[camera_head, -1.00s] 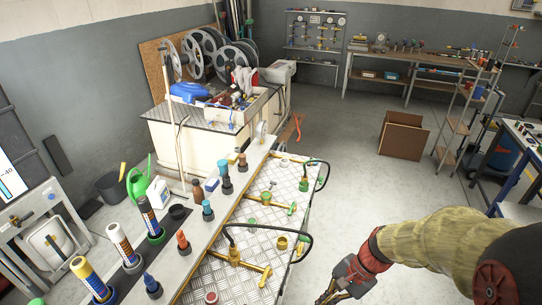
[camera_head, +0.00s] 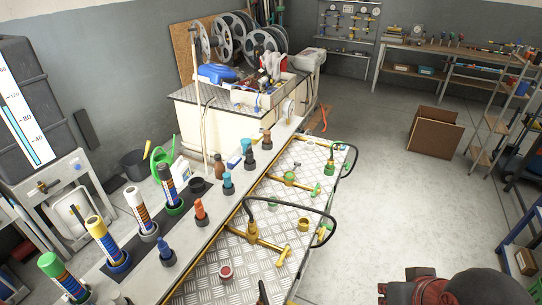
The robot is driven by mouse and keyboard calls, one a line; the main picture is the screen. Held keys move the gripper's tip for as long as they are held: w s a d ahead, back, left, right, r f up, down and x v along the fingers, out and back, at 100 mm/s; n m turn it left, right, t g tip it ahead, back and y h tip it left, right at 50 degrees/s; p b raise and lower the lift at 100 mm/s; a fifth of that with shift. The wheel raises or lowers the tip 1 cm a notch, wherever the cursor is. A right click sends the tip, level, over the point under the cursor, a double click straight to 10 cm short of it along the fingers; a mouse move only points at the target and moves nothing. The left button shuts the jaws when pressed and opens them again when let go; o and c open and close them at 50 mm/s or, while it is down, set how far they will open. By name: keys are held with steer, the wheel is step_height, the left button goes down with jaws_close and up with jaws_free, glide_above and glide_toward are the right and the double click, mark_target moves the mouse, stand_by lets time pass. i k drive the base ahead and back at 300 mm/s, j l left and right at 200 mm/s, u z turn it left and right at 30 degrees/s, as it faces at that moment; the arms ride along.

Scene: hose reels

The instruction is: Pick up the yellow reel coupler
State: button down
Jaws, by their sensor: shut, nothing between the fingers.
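I cannot single out the yellow reel coupler for certain. A small yellow-brass ring-shaped fitting (camera_head: 303,224) stands on the right side of the metal-plate bench (camera_head: 218,248). Left of it a larger brass fitting with a cross bar (camera_head: 254,234) lies on the plate, with a black hose loop rising from it. Further back is a brass-and-green fitting (camera_head: 290,178). The hose reels (camera_head: 264,40) stand on the white cabinet at the back. Only dark and red parts of my arm show at the lower right; my gripper's fingers are out of the picture.
A row of coloured tubes and nozzles, including a yellow-capped tube (camera_head: 96,226), stands along the grey shelf left of the plate. A cardboard box (camera_head: 434,132) sits on the floor at right. The floor between the bench and the box is clear.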

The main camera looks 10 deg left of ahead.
mark_target(252, 226)
steer(key=i+l+u, duration=0.15)
steer(key=l, duration=0.15)
steer(key=i+l+u, duration=0.2)
steer(key=l+u, duration=0.15)
steer(key=l, duration=0.25)
steer(key=i+l+u, duration=0.2)
steer(key=l, duration=0.2)
